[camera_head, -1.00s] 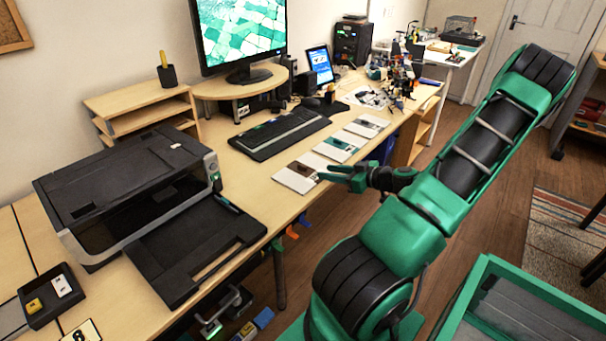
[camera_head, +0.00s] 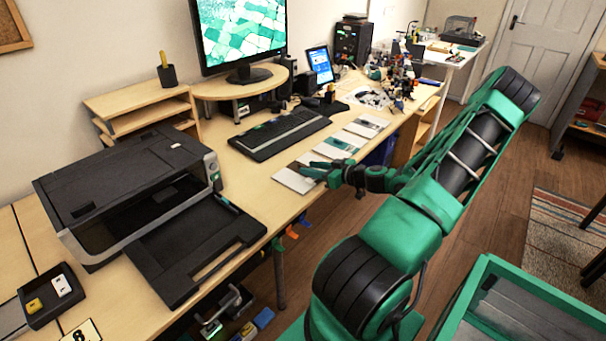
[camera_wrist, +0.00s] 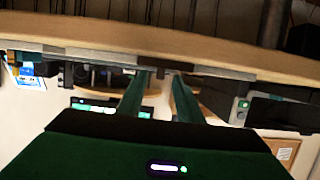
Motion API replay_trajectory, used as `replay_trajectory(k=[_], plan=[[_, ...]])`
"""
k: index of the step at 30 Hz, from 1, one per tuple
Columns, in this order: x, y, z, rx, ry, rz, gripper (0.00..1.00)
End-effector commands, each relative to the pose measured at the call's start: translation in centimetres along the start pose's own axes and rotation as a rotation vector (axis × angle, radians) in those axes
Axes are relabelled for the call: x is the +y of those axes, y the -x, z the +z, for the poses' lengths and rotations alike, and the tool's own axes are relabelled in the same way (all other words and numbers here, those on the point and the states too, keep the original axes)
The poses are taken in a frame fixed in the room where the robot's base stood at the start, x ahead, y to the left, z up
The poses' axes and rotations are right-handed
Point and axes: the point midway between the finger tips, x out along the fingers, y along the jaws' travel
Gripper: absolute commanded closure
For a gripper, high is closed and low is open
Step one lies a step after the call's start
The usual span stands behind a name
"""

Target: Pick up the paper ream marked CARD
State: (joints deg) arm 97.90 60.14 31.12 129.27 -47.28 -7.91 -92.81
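Three flat, pale paper reams lie in a row near the desk's front edge: a near one (camera_head: 295,180), a middle one (camera_head: 338,145) and a far one (camera_head: 367,126). Their labels are too small to read, so I cannot tell which is marked CARD. My gripper (camera_head: 312,168) is at the near ream's right side, partly covering it; I cannot tell if it touches. In the wrist view my gripper (camera_wrist: 160,75) has its two fingers apart, with nothing visibly held. That view looks along the desk edge, with thin grey strips on it.
A black printer (camera_head: 130,185) with its tray out stands left of the near ream. A keyboard (camera_head: 280,133) lies behind the reams. The desk edge (camera_wrist: 260,70) crosses the wrist view. Coloured clips hang below the desk.

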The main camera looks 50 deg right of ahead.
Motion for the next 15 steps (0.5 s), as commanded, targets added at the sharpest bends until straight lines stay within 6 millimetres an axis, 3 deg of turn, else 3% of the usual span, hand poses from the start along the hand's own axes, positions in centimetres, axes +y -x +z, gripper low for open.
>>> replay_trajectory(k=[3,9,10,14,15], plan=[[-0.03,-1.18,-0.04,0.001,0.0,-0.001,0.67],[0.0,-1.29,-0.02,0.0,0.0,0.0,0.67],[0.0,-1.29,-0.02,0.0,0.0,0.0,0.7],[-0.01,-1.27,-0.02,0.0,0.0,0.0,1.0],[-0.01,-1.27,-0.02,0.0,0.0,0.0,1.0]])
